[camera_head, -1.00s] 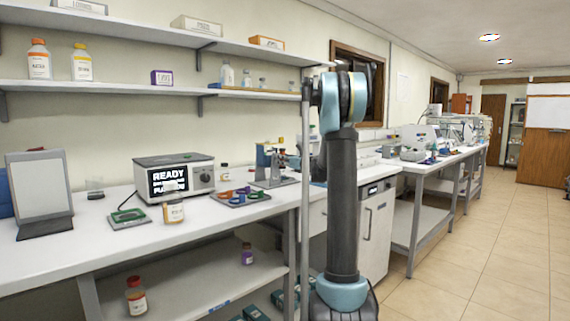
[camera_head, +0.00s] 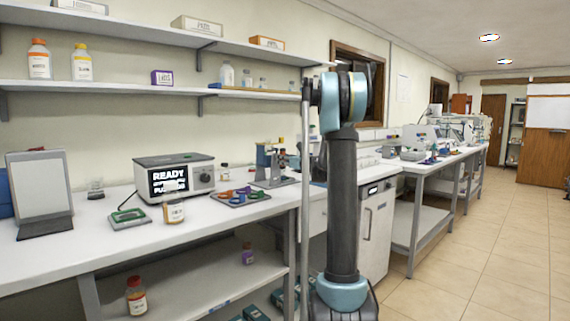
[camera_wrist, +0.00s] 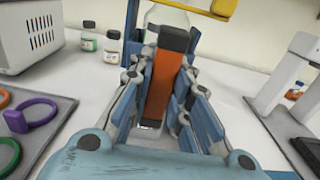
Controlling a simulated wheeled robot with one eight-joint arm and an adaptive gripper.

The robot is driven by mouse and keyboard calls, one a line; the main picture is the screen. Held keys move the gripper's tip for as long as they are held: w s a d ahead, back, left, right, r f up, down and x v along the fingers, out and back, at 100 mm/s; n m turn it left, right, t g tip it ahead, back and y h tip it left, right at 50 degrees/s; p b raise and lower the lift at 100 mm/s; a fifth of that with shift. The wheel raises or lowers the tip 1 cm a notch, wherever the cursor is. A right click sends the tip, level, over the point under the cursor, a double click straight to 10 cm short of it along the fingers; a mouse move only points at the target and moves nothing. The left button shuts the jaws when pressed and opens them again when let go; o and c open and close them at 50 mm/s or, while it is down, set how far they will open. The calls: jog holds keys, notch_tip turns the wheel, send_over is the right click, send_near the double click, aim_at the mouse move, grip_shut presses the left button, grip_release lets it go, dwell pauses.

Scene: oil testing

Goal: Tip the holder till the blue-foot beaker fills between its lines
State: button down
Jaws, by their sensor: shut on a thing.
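My gripper (camera_wrist: 160,85) is shut on an upright orange grip with a dark top, which I take to be part of the holder (camera_wrist: 163,80), in the wrist view. A clear glass vessel (camera_wrist: 166,17) shows just beyond the grip, partly hidden by it. Blue uprights and a yellow bar (camera_wrist: 205,7) stand around the vessel. In the head view a blue stand (camera_head: 264,157) is on the bench, left of my arm. I cannot make out the blue-foot beaker, its lines or any liquid level. My gripper is not clear in the head view.
A white instrument reading READY (camera_head: 175,177) stands left of the stand. A tray with coloured rings (camera_head: 240,197) lies in front, and a labelled bottle (camera_head: 174,209) stands nearby. Two small bottles (camera_wrist: 111,44) stand beyond the tray. A white-framed device (camera_wrist: 290,75) stands at right.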

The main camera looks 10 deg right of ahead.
jog(key=shift+w+d, duration=0.1)
jog(key=shift+d, duration=0.05)
jog(key=m, duration=0.3)
jog(key=shift+m, duration=0.3)
jog(key=m, duration=0.4)
jog(key=shift+r, duration=0.1)
jog(key=shift+m, duration=0.8)
jog(key=m, duration=0.3)
jog(key=shift+m, duration=1.5)
dwell(4.2)
